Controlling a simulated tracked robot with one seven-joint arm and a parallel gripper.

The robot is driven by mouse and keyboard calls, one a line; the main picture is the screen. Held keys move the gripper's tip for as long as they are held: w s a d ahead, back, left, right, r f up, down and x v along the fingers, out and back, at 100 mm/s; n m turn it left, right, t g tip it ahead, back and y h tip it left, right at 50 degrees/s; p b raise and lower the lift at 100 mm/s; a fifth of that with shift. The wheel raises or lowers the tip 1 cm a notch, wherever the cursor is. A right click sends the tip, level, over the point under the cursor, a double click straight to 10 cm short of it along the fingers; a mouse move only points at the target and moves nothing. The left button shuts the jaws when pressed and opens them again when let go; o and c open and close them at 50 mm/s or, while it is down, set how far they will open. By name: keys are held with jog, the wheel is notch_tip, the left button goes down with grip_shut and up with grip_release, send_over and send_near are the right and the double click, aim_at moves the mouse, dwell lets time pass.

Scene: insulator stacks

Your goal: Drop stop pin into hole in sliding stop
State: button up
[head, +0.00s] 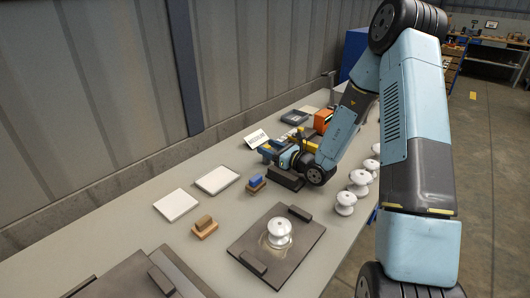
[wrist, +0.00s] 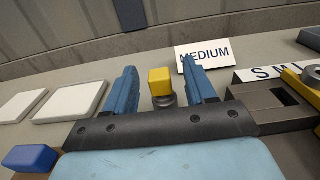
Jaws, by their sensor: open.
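My gripper (wrist: 160,75) is open, with its two blue fingers standing apart; the head view shows it low over the bench (head: 268,152). A yellow-topped piece on a round grey base, which looks like the stop pin (wrist: 160,82), stands upright between the fingers. Gaps show on both sides of it, and I cannot tell how near it is in depth. A dark block with a rectangular hole, perhaps the sliding stop (wrist: 262,103), lies right of the right finger. The palm hides whatever is under the pin.
A MEDIUM card (wrist: 205,53) stands behind the fingers. A yellow bar (wrist: 303,82) lies at the right edge. White plates (head: 217,180) and a blue block (wrist: 30,158) lie left. White insulators (head: 346,203) line the bench's right side. A corrugated wall (head: 90,80) bounds the back.

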jog(key=shift+x, duration=1.65)
jog(key=shift+c, duration=0.4)
grip_shut()
jog(key=shift+r, duration=0.15)
